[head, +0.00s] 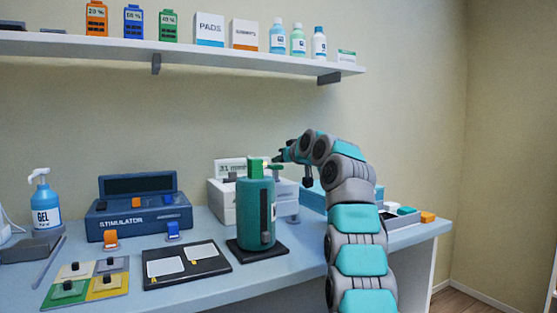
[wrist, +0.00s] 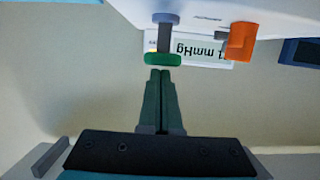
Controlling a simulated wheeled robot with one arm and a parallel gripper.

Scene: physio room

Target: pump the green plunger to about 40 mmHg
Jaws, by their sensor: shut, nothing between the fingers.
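The white device (head: 228,208) stands at the back of the counter, partly hidden by a green canister. Its display (head: 231,167) seems to read 31; in the wrist view the display (wrist: 205,53) is upside down and partly covered, with "mmHg" legible. The green plunger (wrist: 163,59) is a flat disc on a grey-blue stem in the wrist view. In the head view a small bit of green (head: 273,167) by my gripper may be it. My gripper (head: 279,154) is shut and empty. Its fingertips (wrist: 161,72) point at the disc; I cannot tell whether they touch.
The green canister (head: 256,213) stands on a dark base in front of the device, close to my gripper. A blue stimulator case (head: 137,219), a dark tray (head: 187,264) and a coloured board (head: 85,285) occupy the left. A shelf (head: 180,50) runs above.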

